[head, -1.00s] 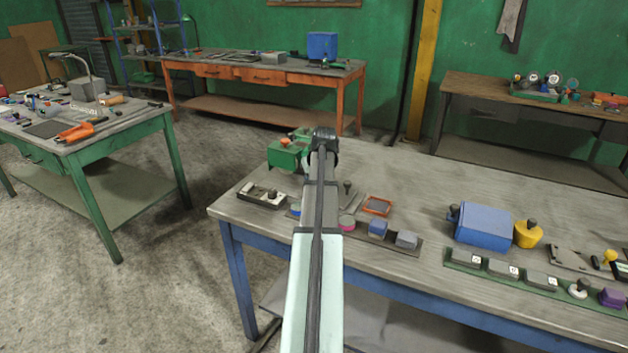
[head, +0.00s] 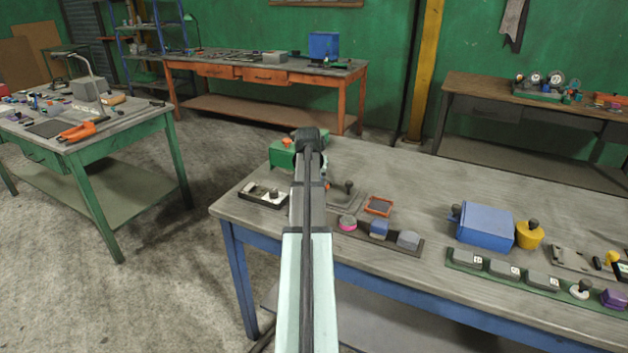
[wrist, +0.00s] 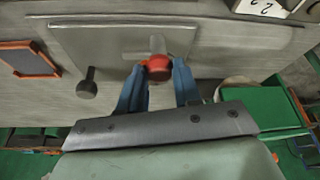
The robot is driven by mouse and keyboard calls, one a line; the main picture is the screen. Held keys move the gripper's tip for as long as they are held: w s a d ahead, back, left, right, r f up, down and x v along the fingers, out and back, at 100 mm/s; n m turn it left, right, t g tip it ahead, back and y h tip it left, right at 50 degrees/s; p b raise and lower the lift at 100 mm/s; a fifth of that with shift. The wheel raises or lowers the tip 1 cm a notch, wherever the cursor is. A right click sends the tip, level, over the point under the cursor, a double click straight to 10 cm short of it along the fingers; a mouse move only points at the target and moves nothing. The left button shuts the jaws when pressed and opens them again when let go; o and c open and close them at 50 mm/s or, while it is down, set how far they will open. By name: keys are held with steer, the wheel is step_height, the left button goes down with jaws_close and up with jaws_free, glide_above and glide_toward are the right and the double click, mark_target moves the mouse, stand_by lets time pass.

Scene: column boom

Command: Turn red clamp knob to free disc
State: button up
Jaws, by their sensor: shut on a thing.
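In the wrist view, the red clamp knob (wrist: 158,68) sits between the blue fingers of my gripper (wrist: 159,76), which is shut on it. A pale grey piece (wrist: 157,46) shows just beyond the knob, over a grey plate (wrist: 105,45). I cannot make out a separate disc. A dark round-headed knob (wrist: 88,85) stands on the plate to the left.
An orange-framed tray (wrist: 30,62) lies left of the plate, and a green block (wrist: 250,115) is to the right. The bench's back middle is clear.

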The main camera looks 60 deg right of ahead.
stand_by(0.4)
steer(key=o, duration=1.1)
steer(key=shift+c, duration=0.2)
steer(key=shift+r, duration=0.1)
steer(key=v, duration=1.3)
steer(key=shift+a+r, duration=0.15)
steer(key=shift+r, duration=0.15)
